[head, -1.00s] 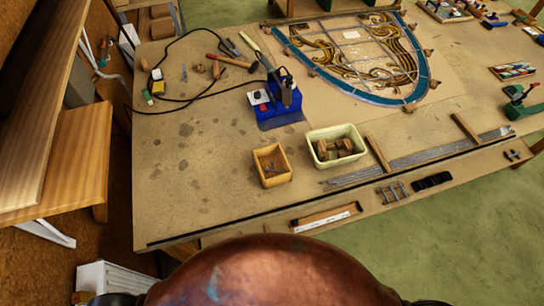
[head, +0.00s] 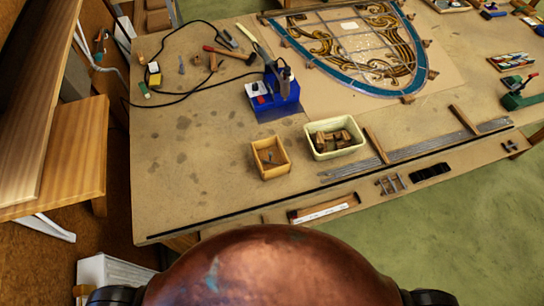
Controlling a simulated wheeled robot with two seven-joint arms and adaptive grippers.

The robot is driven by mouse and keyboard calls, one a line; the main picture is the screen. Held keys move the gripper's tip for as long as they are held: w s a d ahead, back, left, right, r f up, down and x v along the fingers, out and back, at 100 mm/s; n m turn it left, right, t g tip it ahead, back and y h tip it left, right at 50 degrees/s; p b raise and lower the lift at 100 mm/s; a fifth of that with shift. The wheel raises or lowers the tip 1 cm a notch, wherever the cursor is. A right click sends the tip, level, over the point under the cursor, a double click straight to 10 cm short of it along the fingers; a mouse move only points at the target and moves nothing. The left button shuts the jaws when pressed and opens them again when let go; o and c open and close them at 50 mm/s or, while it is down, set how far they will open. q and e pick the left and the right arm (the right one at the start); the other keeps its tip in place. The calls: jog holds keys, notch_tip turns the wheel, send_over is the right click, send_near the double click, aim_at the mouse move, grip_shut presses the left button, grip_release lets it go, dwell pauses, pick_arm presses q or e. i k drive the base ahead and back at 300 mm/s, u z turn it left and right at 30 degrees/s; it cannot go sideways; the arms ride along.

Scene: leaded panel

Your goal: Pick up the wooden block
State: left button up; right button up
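Several brown wooden blocks (head: 336,143) lie in a cream plastic tub (head: 317,152) near the front edge of the workbench. Smaller wooden pieces stand around the rim of the leaded panel, such as one at its lower tip (head: 407,99). Another small wooden piece (head: 213,62) stands among the tools at the back left. I cannot tell which one the task means. Neither of my grippers is in view.
A small wooden box (head: 270,172) stands left of the tub. A blue soldering stand (head: 275,101) with a black cable is behind them. Lead strips (head: 425,147) and two wooden bars lie to the right. The bench (head: 195,165) is clear at front left.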

aim_at(409, 99)
jog(key=z, duration=2.5)
jog(key=i, duration=1.8)
jog(key=u, duration=2.7)
